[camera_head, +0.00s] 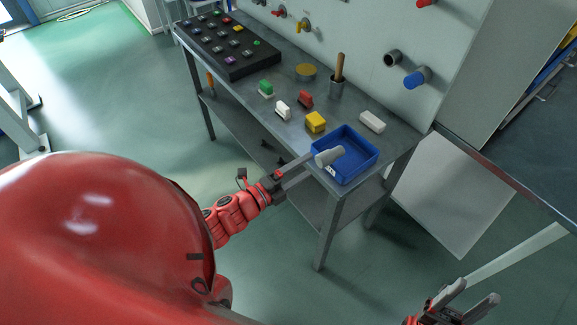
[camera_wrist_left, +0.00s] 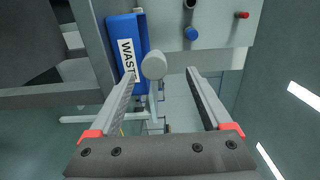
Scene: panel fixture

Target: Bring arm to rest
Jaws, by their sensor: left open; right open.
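My left gripper (camera_head: 306,166) is open at the front edge of the workbench, beside the blue bin (camera_head: 358,171). In the left wrist view its two fingers (camera_wrist_left: 163,76) stand wide apart. A pale grey cylinder (camera_head: 330,156) shows just beyond the fingertips, over the bin in the head view. It also shows in the left wrist view (camera_wrist_left: 154,66), near the bin's label reading "WAST". I cannot tell whether it touches the bin or a finger. My right gripper (camera_head: 465,303) is open and empty at the lower right, over the floor and away from the bench.
A wall panel (camera_head: 350,40) with knobs stands behind. The floor in front is clear.

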